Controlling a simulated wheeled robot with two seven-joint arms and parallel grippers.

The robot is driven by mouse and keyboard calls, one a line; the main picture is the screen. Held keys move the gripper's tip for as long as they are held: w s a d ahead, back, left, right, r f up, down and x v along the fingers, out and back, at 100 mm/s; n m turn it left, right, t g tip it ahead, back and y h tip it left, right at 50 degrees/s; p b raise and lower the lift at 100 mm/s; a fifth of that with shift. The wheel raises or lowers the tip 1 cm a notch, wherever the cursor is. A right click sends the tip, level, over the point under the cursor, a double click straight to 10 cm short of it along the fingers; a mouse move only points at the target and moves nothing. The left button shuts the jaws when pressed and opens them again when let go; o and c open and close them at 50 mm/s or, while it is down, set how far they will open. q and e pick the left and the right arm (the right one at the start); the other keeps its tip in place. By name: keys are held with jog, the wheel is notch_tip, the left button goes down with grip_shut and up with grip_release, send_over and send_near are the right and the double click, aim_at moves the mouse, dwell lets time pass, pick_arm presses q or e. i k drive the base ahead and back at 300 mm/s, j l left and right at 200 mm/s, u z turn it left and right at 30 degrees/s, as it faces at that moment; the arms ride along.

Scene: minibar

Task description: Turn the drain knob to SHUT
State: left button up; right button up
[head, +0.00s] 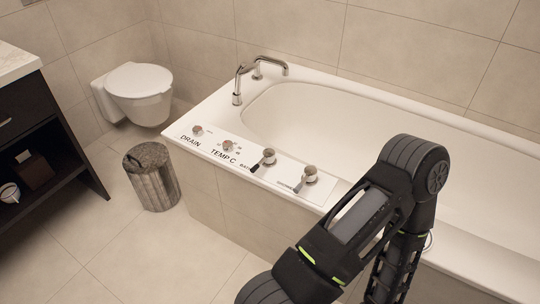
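The drain knob (197,130) is a small round metal knob at the far left end of the white control panel (222,165) on the bathtub's near rim. The word DRAIN is printed beside it. Small lettering near the knob is too fine to read, so I cannot tell which way it is set. Nothing touches it. My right arm comes in from the bottom, bends at the right of the picture and runs back down. Its gripper is not visible. My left arm and gripper are not in view.
A temperature knob (228,145) and two lever handles (268,157) (310,174) share the panel. A curved faucet (240,82) stands behind it. A round bin (152,176) stands left of the bathtub (450,120). A toilet (139,92) and a dark cabinet (40,125) are farther left, with open floor between.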

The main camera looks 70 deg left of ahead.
aim_at(197, 130)
jog(key=i+u, duration=0.3)
jog(key=u, duration=2.4)
